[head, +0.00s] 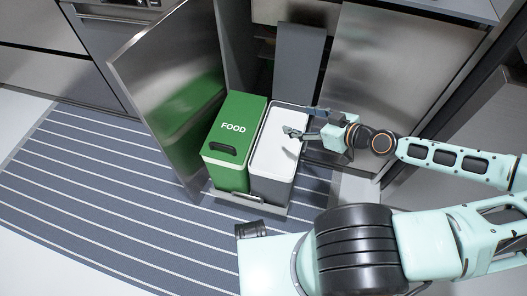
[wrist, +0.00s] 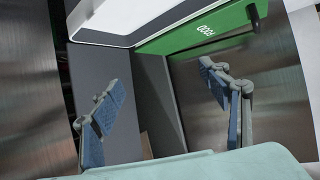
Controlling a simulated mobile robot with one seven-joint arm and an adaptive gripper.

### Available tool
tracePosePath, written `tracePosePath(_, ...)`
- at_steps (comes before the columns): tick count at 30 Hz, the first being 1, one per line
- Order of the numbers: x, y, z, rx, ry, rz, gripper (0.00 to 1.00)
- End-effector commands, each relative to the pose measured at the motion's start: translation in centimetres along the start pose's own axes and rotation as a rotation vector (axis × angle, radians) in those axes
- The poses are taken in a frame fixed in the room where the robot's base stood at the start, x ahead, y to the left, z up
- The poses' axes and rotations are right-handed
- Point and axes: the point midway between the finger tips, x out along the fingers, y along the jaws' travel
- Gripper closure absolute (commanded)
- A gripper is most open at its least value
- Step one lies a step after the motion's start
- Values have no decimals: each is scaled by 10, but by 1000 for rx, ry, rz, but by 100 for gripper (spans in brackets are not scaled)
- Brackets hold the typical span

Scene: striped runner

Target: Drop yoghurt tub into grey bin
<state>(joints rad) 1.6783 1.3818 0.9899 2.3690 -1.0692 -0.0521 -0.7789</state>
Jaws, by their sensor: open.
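The grey bin (head: 272,188) stands in the pull-out frame, right of the green food bin. Its top (head: 279,128) shows as a plain white surface; I cannot tell whether it is a lid or a pale inside. The white rim also shows at the top of the wrist view (wrist: 118,35). My gripper (head: 302,122) is open over the right part of the grey bin's top. In the wrist view my gripper (wrist: 160,100) has its fingers wide apart with nothing between them. I see no yoghurt tub in either view.
The green bin (head: 228,173) marked FOOD stands left, with a black handle. A steel cabinet door (head: 165,95) stands open at the left, another steel panel (head: 400,70) rises behind right. A striped runner (head: 90,185) covers the floor, clear at the left.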

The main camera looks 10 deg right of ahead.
Motion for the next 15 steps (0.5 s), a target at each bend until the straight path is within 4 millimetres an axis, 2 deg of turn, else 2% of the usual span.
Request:
tracePosePath(6, -24, 1, 0, 1, 2, 5, 30)
tracePosePath(15, -45, 0, 0, 0, 0, 2, 30)
